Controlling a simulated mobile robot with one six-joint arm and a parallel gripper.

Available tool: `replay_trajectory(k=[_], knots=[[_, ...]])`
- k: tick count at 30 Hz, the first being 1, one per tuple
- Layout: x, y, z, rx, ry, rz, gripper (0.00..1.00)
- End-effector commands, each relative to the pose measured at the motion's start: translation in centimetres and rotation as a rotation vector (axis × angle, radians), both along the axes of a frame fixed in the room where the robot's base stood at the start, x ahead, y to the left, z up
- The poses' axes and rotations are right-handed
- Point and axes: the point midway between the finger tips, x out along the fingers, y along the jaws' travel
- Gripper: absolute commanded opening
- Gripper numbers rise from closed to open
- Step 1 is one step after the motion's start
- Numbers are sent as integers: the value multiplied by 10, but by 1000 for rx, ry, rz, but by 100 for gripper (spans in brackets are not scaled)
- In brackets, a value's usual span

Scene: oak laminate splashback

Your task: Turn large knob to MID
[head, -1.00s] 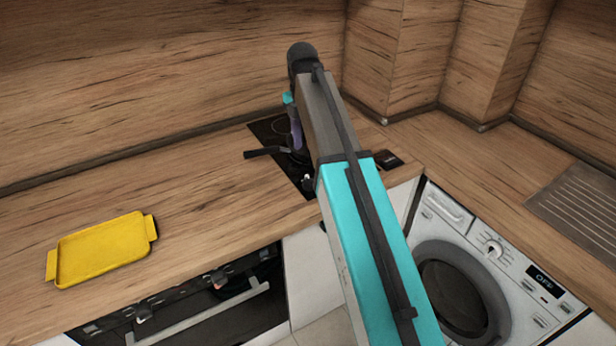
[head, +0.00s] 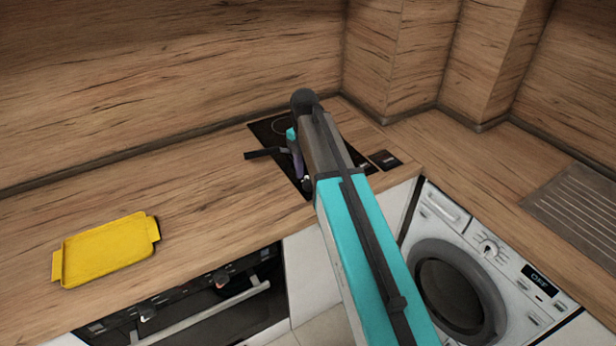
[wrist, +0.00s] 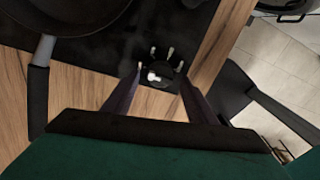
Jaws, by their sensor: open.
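A dark round knob (wrist: 158,73) with a white mark and several pale ticks around it sits on the black hob (wrist: 100,55) in the wrist view. My gripper (wrist: 160,85) is open, with one purple finger on each side of the knob in the picture. Whether the fingers touch it cannot be told. In the head view my gripper (head: 301,172) is over the front of the hob (head: 262,130), partly hidden by my arm. The washing machine (head: 465,275) also has a round knob (head: 490,248), and its display reads OFF.
A pan (wrist: 60,15) with a dark handle (wrist: 39,85) is on the hob. A yellow tray (head: 105,250) lies on the wooden counter (head: 185,205) at left. An oven (head: 190,315) is below. A ribbed drainer (head: 585,205) is at right.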

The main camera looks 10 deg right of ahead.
Motion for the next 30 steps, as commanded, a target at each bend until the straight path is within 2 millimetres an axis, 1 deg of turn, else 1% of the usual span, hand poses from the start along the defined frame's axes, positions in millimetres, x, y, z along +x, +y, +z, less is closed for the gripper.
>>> replay_trajectory(k=[6, 16, 17, 18, 23, 24, 30], knots=[[-1, 0, -11, 0, -1, 0, 52], [-1, 0, -13, 1, -1, 1, 52], [-1, 0, -13, 0, 0, 1, 48], [-1, 0, -13, 0, 0, 1, 42], [-1, 0, -13, 1, -1, 1, 15], [-1, 0, -13, 1, -1, 1, 12], [0, 0, -12, 0, -1, -6, 12]])
